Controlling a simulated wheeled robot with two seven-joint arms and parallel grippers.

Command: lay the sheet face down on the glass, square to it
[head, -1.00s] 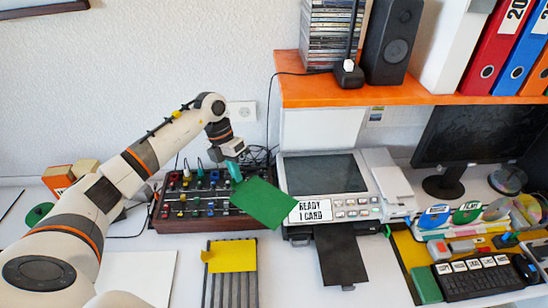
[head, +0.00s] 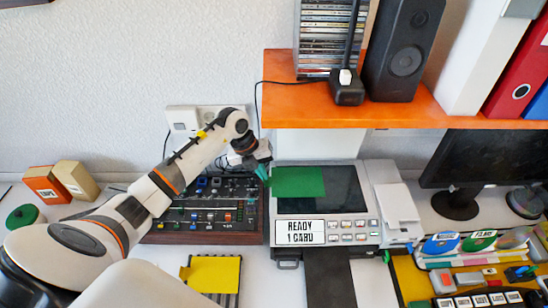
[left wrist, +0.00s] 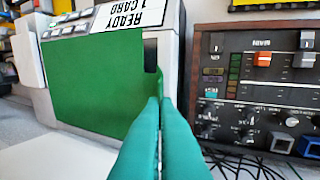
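The green sheet (head: 298,182) is over the back left part of the dark scanner glass (head: 335,204). Its edges look nearly parallel to the glass edges. Whether it touches the glass I cannot tell. My left gripper (head: 266,176) is shut on the sheet's left edge, with its teal fingers at the left side of the glass. In the left wrist view the closed fingers (left wrist: 150,135) pinch a corner of the sheet (left wrist: 85,85), whose visible face is plain green. The scanner's raised white lid (head: 320,147) stands behind the glass. My right gripper is not in view.
The scanner's label (head: 300,232) reads "READY 1 CARD". A mixer board (head: 205,212) stands close at the left. An orange shelf (head: 400,115) with a speaker (head: 403,50) overhangs behind. A yellow card (head: 213,273) lies in front, and a keypad (head: 485,303) at the right.

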